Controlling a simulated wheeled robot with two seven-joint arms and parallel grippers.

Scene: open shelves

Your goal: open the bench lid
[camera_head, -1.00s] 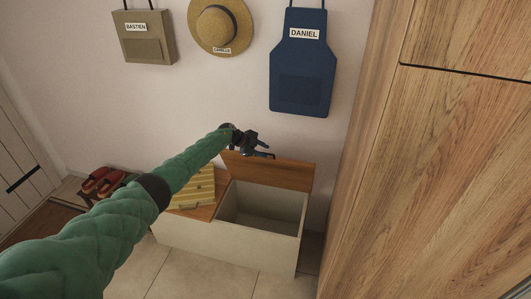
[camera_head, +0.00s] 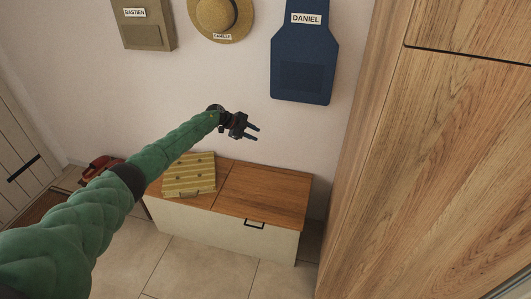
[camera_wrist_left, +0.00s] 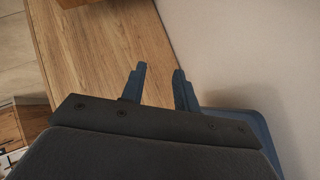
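The bench (camera_head: 228,226) stands against the wall, white below with a wooden top. Its right-hand lid (camera_head: 265,192) lies flat and shut, with a dark handle (camera_head: 255,223) at its front edge. My left gripper (camera_head: 254,133) is in the air above the back of the bench near the wall, apart from the lid. In the left wrist view its two fingers (camera_wrist_left: 160,85) stand apart with nothing between them. My right gripper is not in view.
A yellow striped case (camera_head: 189,175) lies on the left part of the bench top. Red shoes (camera_head: 97,168) are at the left. A tall wooden cabinet (camera_head: 440,170) stands at the right. Tiled floor in front is clear.

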